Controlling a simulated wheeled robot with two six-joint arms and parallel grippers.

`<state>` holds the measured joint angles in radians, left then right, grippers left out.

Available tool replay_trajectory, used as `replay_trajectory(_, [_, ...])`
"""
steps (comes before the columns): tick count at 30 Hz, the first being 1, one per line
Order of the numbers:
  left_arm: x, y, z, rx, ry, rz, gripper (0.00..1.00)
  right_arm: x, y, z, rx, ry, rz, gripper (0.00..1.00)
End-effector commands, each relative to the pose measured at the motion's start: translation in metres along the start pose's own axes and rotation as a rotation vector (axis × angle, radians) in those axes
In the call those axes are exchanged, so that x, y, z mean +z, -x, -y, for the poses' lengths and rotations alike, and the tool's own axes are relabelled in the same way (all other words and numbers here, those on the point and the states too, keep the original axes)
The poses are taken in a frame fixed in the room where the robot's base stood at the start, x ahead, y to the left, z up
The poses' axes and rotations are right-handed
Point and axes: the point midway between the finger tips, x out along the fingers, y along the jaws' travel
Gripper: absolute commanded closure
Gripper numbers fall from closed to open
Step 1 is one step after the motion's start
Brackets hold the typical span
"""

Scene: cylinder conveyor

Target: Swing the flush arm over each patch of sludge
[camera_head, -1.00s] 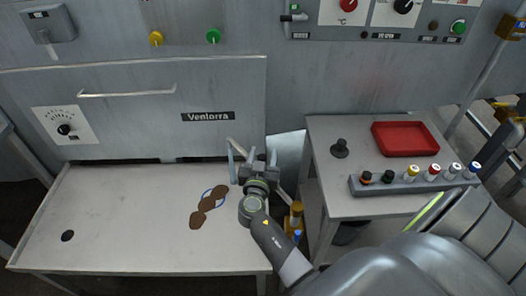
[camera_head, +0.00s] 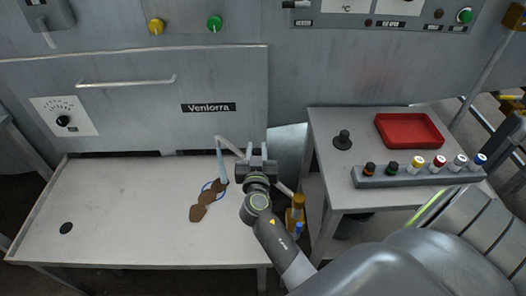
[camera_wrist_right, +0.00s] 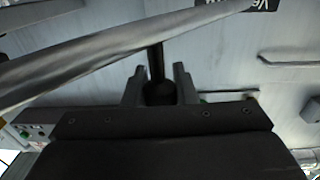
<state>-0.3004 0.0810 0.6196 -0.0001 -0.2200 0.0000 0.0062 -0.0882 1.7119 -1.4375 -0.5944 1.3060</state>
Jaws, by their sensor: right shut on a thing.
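The flush arm (camera_head: 232,147) is a bent grey metal pipe over the back right of the bench, with its pale end hanging down beside the sludge. My right gripper (camera_head: 254,168) is right of the pipe. In the right wrist view it is shut on the flush arm's dark handle (camera_wrist_right: 158,90), and the pipe (camera_wrist_right: 90,62) crosses the upper left. Brown sludge patches lie in a joined diagonal row: the upper one (camera_head: 219,187) by the pipe's end, a middle one, and the lower one (camera_head: 198,213). A thin blue ring surrounds part of them. My left gripper is not in view.
The grey bench (camera_head: 120,220) is bare to the left apart from a dark round hole (camera_head: 66,228). On the right, a side table (camera_head: 335,180) holds a black knob, a red tray (camera_head: 408,131) and a rack (camera_head: 415,176) of capped bottles.

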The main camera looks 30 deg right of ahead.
Motion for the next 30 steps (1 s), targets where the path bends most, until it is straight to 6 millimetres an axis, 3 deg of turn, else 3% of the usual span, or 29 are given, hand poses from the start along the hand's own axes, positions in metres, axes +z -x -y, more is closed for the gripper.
replay_trajectory(13, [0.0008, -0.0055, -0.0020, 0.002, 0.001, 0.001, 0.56, -0.0006, 0.0069, 0.0076, -0.059, 0.002, -0.002, 1.00])
replay_trajectory(14, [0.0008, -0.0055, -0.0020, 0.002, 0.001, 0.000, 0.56, -0.0006, 0.0068, 0.0076, -0.058, 0.002, -0.002, 0.73])
replay_trajectory(18, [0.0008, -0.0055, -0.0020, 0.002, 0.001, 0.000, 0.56, -0.0006, 0.0068, 0.0075, -0.058, 0.002, -0.002, 0.54])
replay_trajectory(30, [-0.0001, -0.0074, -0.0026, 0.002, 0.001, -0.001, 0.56, 0.0004, 0.0060, 0.0080, -0.059, 0.000, -0.001, 0.53])
